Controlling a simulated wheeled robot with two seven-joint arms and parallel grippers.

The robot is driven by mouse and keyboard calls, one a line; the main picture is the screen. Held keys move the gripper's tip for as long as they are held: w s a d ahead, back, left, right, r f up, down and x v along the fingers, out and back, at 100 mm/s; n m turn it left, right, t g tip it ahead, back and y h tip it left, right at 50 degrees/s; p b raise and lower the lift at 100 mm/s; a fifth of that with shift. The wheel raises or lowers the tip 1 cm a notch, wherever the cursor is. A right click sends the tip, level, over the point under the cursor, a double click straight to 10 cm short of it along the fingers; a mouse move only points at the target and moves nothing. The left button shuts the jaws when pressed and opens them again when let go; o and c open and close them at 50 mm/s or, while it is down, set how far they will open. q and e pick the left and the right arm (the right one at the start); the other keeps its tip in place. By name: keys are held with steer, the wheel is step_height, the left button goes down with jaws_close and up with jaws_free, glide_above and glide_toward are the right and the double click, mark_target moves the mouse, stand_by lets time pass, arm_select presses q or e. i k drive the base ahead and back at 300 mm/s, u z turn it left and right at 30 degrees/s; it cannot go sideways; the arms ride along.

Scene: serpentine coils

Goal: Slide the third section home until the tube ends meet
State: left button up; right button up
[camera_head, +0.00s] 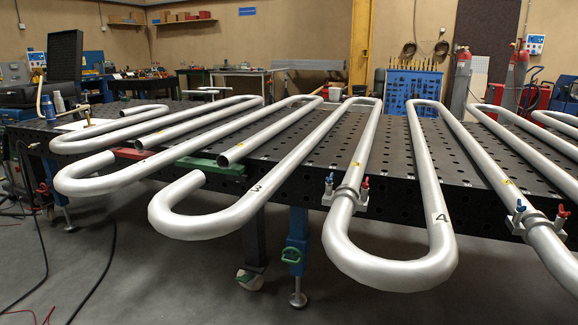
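The third section (245,211) is a silver serpentine tube marked 3, lying on the perforated dark table (300,174). Its near left bend hangs past the front edge and hooks back to a free end (196,178). The neighbouring section's open tube end (226,159) lies just behind and right of that free end, above a green block (211,165). A visible gap separates the two ends; I cannot tell how well they line up. Neither of my grippers is in view.
A section marked 4 (428,190) lies to the right. Clamps with red and blue handles (345,193) (540,219) grip tubes at the front edge. A red block (134,153) sits left of the green one. Cables (98,270) lie on the floor.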

mark_target(169, 223)
steer(key=z, duration=0.1)
steer(key=i, duration=0.85)
steer(key=u, duration=0.3)
